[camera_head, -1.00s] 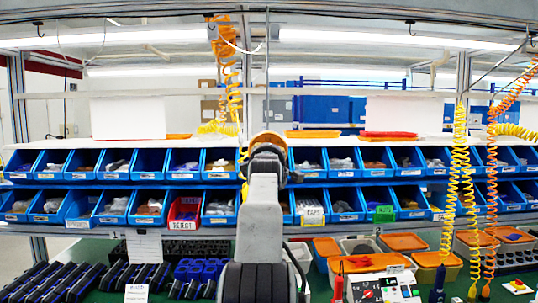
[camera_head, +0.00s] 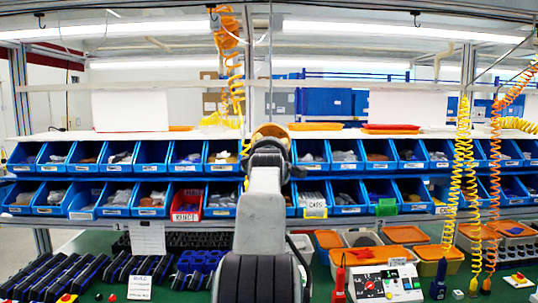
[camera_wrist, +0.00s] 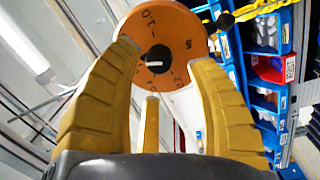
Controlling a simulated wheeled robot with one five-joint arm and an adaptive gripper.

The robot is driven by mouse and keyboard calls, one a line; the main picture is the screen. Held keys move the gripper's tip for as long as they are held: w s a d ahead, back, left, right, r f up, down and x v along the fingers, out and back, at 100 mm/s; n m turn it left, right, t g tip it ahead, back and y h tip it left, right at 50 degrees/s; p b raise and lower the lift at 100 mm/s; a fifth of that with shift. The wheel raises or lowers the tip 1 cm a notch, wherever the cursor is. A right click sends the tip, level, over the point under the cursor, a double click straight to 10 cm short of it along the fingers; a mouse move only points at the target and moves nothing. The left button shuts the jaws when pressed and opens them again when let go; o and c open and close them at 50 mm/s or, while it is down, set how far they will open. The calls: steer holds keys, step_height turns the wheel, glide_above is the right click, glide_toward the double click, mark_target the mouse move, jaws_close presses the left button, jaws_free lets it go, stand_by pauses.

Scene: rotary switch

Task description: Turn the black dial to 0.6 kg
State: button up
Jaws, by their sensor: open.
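In the wrist view the black dial (camera_wrist: 156,57) is a round knob with a white mark, at the middle of an orange disc (camera_wrist: 150,25) printed with dark numbers and scale marks. The print is small and tilted, so I cannot read the exact setting. My gripper (camera_wrist: 155,78) has several ribbed ochre fingers, spread apart with nothing held. The two large fingers rise on either side of the dial and overlap the disc in the picture. I cannot tell whether they touch it. In the head view my arm covers most of this area.
Blue bins (camera_head: 152,153) with parts stand in two rows across the back. A white panel (camera_head: 386,284) with small knobs and orange-lidded boxes (camera_head: 403,234) are at lower right. Yellow coiled cables (camera_head: 463,170) hang at right. Dark racks (camera_head: 60,270) fill the lower left.

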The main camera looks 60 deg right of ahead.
steer(key=v, duration=0.9)
steer(key=shift+s+a, duration=0.15)
